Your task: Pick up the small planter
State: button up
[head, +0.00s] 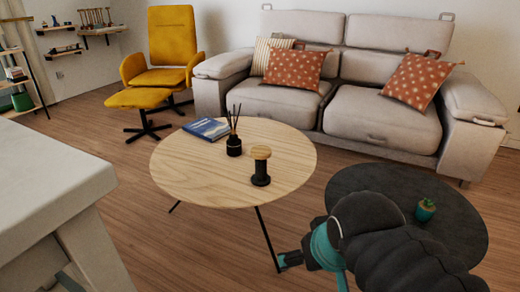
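The small planter (425,210) is a teal pot with a green plant in it. It stands upright on the dark round side table (465,222) at the right. My arm, dark with teal parts, crosses the lower right in front of this table, left of and nearer than the planter. A small dark and teal part (290,260) at the arm's left end may belong to my gripper. No fingers can be made out, and nothing held is visible. The planter appears apart from my arm.
A round wooden coffee table (200,172) holds a blue book (206,129), a black reed diffuser (234,145) and a dark wooden-topped grinder (261,168). A grey sofa (365,118) stands behind. A pale counter (45,180) fills the left foreground. Floor shows between the tables.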

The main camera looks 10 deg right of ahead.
aim_at(425, 210)
jog(key=z, duration=3)
jog(key=i, duration=0.5)
jog(key=u, duration=2.85)
